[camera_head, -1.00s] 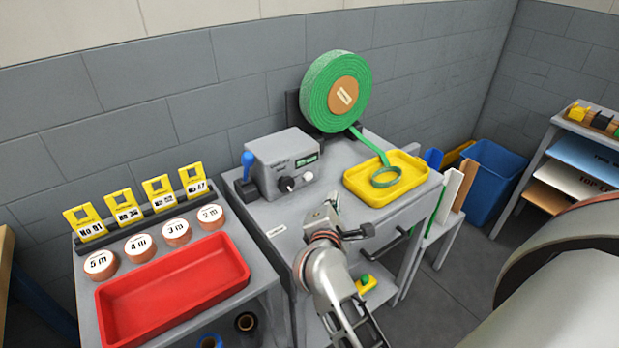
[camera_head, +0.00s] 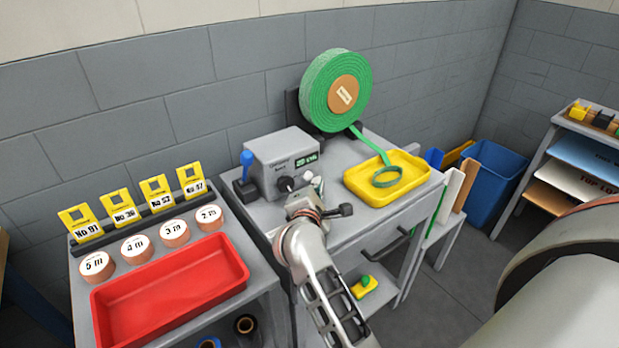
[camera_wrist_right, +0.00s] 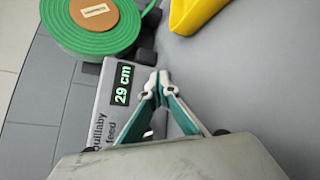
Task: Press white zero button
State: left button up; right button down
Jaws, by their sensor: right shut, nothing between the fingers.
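The white zero button (camera_head: 308,175) is a small pale spot on the front of the grey control box (camera_head: 280,152), right of its black knob (camera_head: 285,184). My right gripper (camera_head: 313,181) is shut and empty, with its tips close in front of the button; I cannot tell whether they touch it. In the right wrist view the shut fingertips (camera_wrist_right: 156,84) are beside the green-lit display (camera_wrist_right: 122,85), which reads 29 cm, and they hide the button. My left gripper is not in view.
A blue-handled lever (camera_head: 246,168) stands left of the box. A red tray (camera_head: 235,285), yellow tags and several labelled rolls are on the left table.

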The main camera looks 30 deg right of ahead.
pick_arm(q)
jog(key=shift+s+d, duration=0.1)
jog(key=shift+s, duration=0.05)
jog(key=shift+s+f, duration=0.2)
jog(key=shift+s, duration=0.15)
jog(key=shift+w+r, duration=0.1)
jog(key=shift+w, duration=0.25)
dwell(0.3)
pick_arm(e)
jog(key=shift+w+f, duration=0.1)
jog(key=shift+w, duration=0.1)
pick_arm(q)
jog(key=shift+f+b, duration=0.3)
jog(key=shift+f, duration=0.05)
pick_arm(e)
jog(key=shift+w, duration=0.25)
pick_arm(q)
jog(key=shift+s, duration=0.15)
pick_arm(e)
jog(key=shift+w, duration=0.1)
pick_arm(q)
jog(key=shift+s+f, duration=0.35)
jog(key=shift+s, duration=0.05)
